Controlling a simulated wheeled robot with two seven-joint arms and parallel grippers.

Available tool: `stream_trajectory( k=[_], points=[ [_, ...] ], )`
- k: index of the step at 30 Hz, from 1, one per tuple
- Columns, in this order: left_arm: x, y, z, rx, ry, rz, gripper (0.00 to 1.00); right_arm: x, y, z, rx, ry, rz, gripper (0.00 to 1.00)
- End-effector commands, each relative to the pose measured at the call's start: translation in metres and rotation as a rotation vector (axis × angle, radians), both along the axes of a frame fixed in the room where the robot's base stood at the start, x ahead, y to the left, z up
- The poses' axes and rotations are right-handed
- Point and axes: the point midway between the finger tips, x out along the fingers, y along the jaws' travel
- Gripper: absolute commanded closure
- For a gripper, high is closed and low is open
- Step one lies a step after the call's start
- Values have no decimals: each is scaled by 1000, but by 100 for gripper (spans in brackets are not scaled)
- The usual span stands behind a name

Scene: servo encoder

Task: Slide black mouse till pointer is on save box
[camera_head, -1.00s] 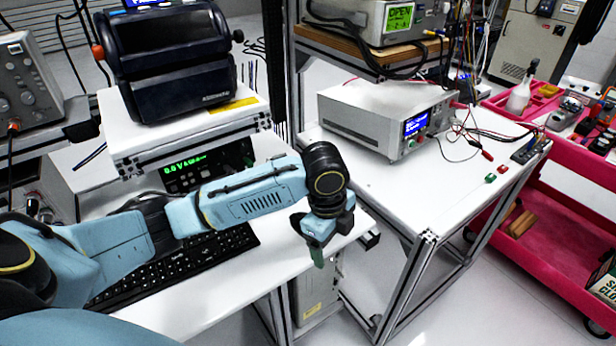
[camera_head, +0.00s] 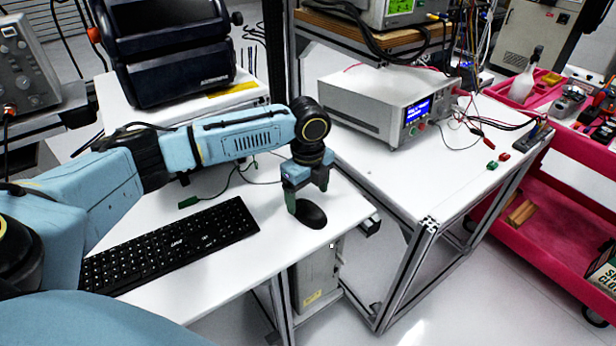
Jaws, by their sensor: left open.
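The black mouse (camera_head: 312,217) lies on the white desk, near its right front corner. My left gripper (camera_head: 308,195) hangs over the mouse, pointing down. It is open, with one finger at the mouse's left side and the other behind it. I cannot tell whether the fingers touch the mouse. No screen with a pointer or a save box can be made out in this view. My right gripper is not in view.
A black keyboard (camera_head: 170,245) lies left of the mouse, with bare white desk (camera_head: 270,240) between. A thin cable with a green end (camera_head: 188,202) lies behind the keyboard. The desk's front edge is close to the mouse. A second white table (camera_head: 385,185) stands to the right.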

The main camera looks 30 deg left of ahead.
Motion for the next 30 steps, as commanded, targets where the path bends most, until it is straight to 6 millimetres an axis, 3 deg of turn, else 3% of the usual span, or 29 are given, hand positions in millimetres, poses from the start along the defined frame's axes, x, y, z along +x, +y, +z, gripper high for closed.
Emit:
stream_trajectory(
  k=[3, 9, 21, 30],
  points=[
    [0, -1, -22, -1, 1, 0, 20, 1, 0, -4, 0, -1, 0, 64],
    [0, 0, -42, 0, 0, -1, 20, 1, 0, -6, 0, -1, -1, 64],
    [0, -1, -48, 0, -1, -1, 21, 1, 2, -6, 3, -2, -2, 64],
    [0, -1, -48, 0, -1, -1, 60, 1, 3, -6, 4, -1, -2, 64]
  ],
)
